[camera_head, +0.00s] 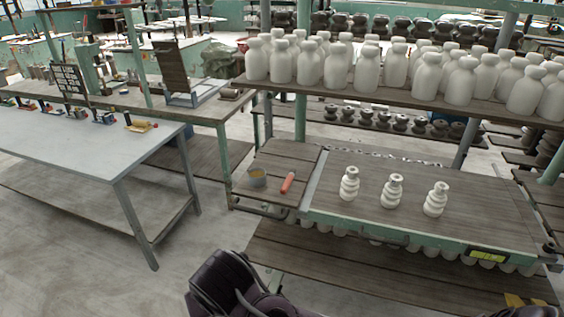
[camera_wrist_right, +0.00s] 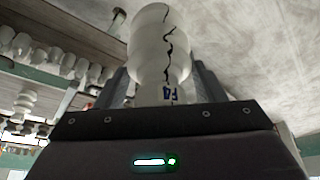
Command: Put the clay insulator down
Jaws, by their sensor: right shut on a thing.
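In the right wrist view my right gripper (camera_wrist_right: 161,82) is shut on a white clay insulator (camera_wrist_right: 152,40), with a finger on each side of it. A dark, jagged crack runs down its side, and a small blue mark shows near the gripper. In the head view three white ribbed insulators (camera_head: 349,184) (camera_head: 392,191) (camera_head: 436,199) stand upright and apart on a wooden bench top (camera_head: 480,222). The held insulator and both grippers are out of the head view.
A shelf (camera_head: 400,98) crowded with white bottle-shaped pieces (camera_head: 338,66) runs above the bench's back. A grey table (camera_head: 90,135) stands at left. The bench's front strip is bare.

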